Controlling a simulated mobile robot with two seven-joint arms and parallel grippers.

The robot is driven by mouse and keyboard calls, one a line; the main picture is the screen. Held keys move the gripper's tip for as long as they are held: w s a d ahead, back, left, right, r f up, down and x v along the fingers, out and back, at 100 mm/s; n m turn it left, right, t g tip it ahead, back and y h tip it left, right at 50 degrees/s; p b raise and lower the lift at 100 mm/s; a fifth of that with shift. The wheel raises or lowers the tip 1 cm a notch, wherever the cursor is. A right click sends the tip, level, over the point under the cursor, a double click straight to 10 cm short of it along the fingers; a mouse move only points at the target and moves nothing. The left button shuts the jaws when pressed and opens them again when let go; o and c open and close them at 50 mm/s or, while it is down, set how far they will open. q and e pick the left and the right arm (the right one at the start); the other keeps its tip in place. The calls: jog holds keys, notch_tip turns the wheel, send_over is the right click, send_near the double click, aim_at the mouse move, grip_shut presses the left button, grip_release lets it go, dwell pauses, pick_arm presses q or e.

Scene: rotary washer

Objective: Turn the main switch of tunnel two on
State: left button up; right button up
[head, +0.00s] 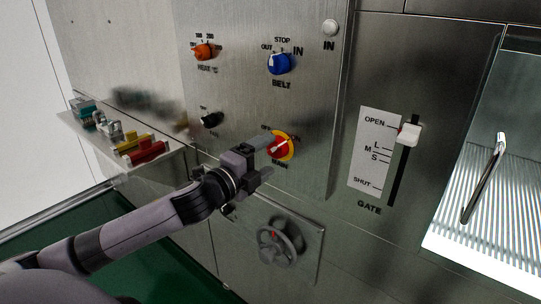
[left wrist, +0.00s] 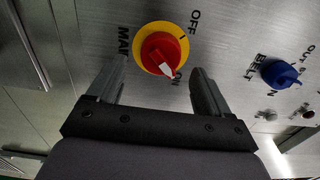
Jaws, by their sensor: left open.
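The main switch (head: 283,147) is a red knob on a yellow disc, low on the steel panel in the head view. It also shows in the left wrist view (left wrist: 157,48), with OFF and ON lettering beside it. In that view its white pointer is directed toward the ON lettering. My left gripper (head: 264,158) is open and empty, close in front of the switch and just to its left in the head view. In the left wrist view the knob shows between and beyond the two fingers, with no visible contact. My right gripper is not in view.
A blue belt knob (head: 279,64), an orange heat knob (head: 204,51) and a black knob (head: 211,119) are nearby. A handwheel (head: 280,248) sits below. A gate slider (head: 409,134) is at right. A ledge with small coloured items (head: 145,152) stands at left.

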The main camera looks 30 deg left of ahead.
pick_arm(q)
jog(key=shift+s+a+b, duration=0.15)
jog(key=shift+s+b, duration=0.2)
jog(key=shift+s, duration=1.7)
